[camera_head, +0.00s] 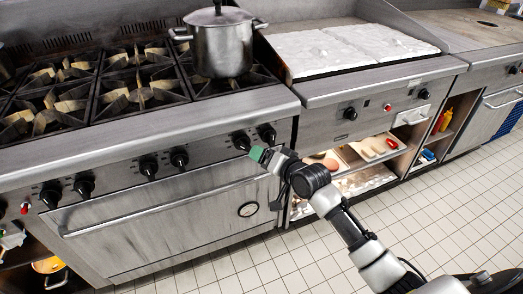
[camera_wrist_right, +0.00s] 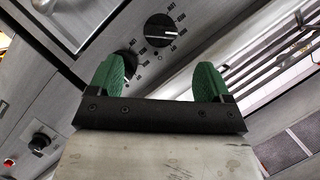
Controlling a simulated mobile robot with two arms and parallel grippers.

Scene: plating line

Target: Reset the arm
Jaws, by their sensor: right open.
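My right arm comes in from the lower right of the head view. Its gripper (camera_head: 262,154) has green fingertips and is in front of the oven, just below the stove knobs at the right end of the range. In the right wrist view the gripper (camera_wrist_right: 158,84) is open, with its two green fingers apart and nothing between them. Beyond the fingers is a black stove knob (camera_wrist_right: 160,30) on the steel panel. I cannot tell if the fingers touch the panel. My left gripper is not in view.
A steel pot (camera_head: 222,45) stands on the gas range (camera_head: 100,140). The oven handle (camera_head: 150,210) runs below the knobs, close to my gripper. A griddle (camera_head: 350,50) and open shelves (camera_head: 360,165) are to the right. The tiled floor (camera_head: 480,190) in front is clear.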

